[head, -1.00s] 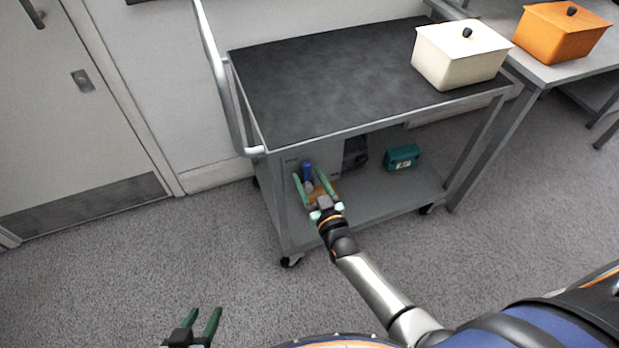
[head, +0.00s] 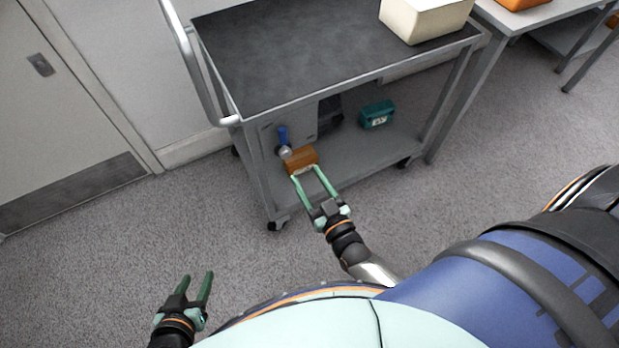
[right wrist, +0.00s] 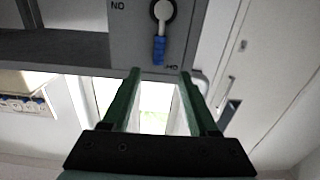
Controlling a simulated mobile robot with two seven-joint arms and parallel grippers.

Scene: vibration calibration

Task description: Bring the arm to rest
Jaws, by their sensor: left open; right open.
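My right gripper (head: 306,173) is open and empty. In the head view its fingertips are at the front of the cart's lower shelf, near a brown-orange block (head: 301,158). Just behind is a grey box (head: 300,122) with a blue-handled lever (head: 283,136), its handle pointing up from a round pivot. In the right wrist view the right gripper (right wrist: 159,72) has nothing between its fingers. The blue handle (right wrist: 159,50) shows beyond the fingertips, apart from them as far as I can tell. My left gripper (head: 198,276) is open and empty above the carpet.
The grey cart (head: 290,48) has a dark top and casters. A cream box (head: 424,20) sits on its top, and a teal case (head: 377,114) on its lower shelf. A side table (head: 520,22) stands right. Open carpet (head: 90,262) lies left.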

